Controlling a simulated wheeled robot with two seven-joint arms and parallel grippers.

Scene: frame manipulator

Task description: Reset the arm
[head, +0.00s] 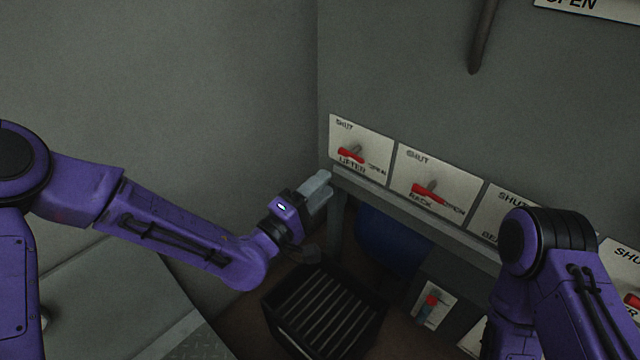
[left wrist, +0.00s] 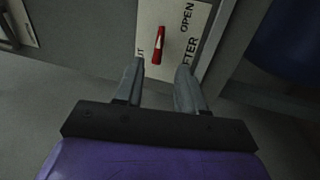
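My left arm (head: 180,225) is purple and reaches in from the left toward the wall panel. Its grey gripper (head: 318,188) is beside the lifter plate (head: 375,145), in front of the wall. In the left wrist view the gripper (left wrist: 160,85) has its two fingers apart with nothing between them. The red lifter handle (left wrist: 160,45) lies beyond the fingertips, apart from them; it also shows in the head view (head: 350,155). My right arm (head: 555,270) shows at the lower right, but its gripper is out of sight.
To the right are a rack plate with a red handle (head: 428,193) and further plates, partly hidden by my right arm. A grey ledge (head: 420,220) runs below them. A black slatted crate (head: 325,310) and a blue object (head: 388,243) are under it.

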